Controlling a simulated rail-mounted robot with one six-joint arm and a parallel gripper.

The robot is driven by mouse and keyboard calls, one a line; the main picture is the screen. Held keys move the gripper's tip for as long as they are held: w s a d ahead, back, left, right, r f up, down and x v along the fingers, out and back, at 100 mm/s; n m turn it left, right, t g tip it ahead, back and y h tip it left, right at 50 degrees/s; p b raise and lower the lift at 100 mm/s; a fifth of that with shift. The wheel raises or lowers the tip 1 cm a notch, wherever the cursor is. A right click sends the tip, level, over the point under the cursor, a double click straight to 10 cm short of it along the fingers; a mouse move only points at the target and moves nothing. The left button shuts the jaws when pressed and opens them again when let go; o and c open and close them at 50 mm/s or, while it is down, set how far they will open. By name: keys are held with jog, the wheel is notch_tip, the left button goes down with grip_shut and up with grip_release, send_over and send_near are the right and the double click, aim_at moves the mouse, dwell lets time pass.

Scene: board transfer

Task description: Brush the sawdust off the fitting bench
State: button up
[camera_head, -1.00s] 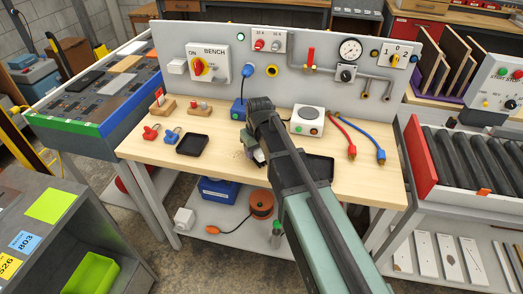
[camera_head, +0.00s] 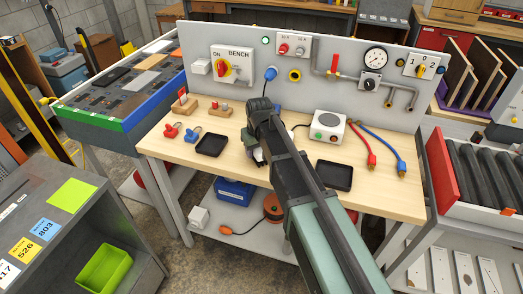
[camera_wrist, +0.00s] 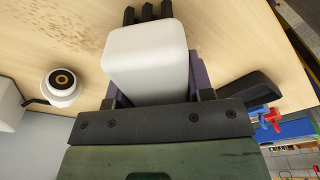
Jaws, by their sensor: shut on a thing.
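My gripper (camera_head: 256,152) is over the middle of the wooden fitting bench (camera_head: 385,195). In the wrist view its jaws are shut on a white block (camera_wrist: 150,60) with dark prongs or bristles at its far end, which looks like the brush. In the head view my arm hides most of it. Brown sawdust specks (camera_wrist: 95,30) lie on the bench beyond the block, at the upper left of the wrist view. I cannot tell whether the bristles touch the bench.
Black trays lie left (camera_head: 212,145) and right (camera_head: 334,176) of my gripper. A white unit (camera_head: 328,125) and red (camera_head: 370,158) and blue (camera_head: 401,168) leads are at right. Red (camera_head: 171,131) and blue (camera_head: 193,134) clamps are at left. A grey panel (camera_head: 225,95) stands behind.

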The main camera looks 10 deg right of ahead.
aim_at(243, 153)
jog(key=shift+w+a, duration=0.35)
jog(key=shift+a, duration=0.4)
jog(key=shift+w+a, duration=0.35)
jog(key=shift+a, duration=0.45)
jog(key=shift+w+a, duration=0.35)
jog(key=shift+a, duration=0.4)
notch_tip(243, 153, up, 6)
jog(key=p, duration=0.6)
notch_tip(243, 153, up, 3)
jog(key=p, duration=0.3)
jog(key=shift+f, duration=0.1)
